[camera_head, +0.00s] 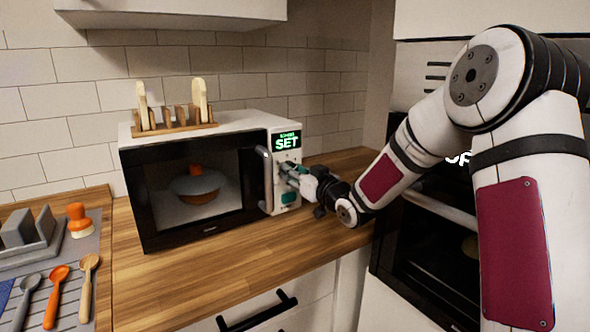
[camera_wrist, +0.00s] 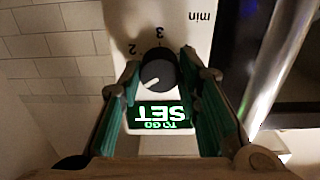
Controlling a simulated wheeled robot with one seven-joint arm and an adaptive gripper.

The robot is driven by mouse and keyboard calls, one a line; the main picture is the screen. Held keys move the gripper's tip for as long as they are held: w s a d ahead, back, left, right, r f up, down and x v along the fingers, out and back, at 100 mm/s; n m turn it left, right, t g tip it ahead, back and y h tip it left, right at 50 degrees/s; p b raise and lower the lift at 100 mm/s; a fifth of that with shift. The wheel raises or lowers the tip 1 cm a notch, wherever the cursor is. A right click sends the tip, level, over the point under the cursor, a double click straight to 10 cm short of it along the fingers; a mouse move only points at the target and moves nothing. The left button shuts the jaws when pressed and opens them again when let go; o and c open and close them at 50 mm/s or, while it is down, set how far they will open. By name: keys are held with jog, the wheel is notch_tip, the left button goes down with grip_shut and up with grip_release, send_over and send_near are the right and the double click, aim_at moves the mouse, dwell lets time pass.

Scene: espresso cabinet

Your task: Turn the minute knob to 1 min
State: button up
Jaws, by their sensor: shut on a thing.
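The white microwave (camera_head: 225,126) stands on the wooden counter with its door shut. Its green display (camera_head: 287,140) reads SET, with a smaller line that is hard to read. In the wrist view the panel shows upside down: the dark round minute knob (camera_wrist: 158,72) sits beside the display (camera_wrist: 158,114), with the marks 2, 3 and min around it. A white line on the knob points to the lower left in that view. My gripper (camera_wrist: 160,65) is shut on the knob, one finger on each side. In the head view my gripper (camera_head: 291,172) hides the knob.
The microwave's door handle (camera_head: 266,180) is close beside my gripper. A wooden rack (camera_head: 172,128) stands on top. Utensils lie at the far left, with clear counter in front.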

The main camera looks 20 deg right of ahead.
jog(key=shift+f+m, duration=0.1)
jog(key=shift+m, duration=0.2)
jog(key=o, duration=1.1)
jog(key=shift+o, duration=0.2)
jog(key=shift+s, duration=0.1)
jog(key=v, duration=1.2)
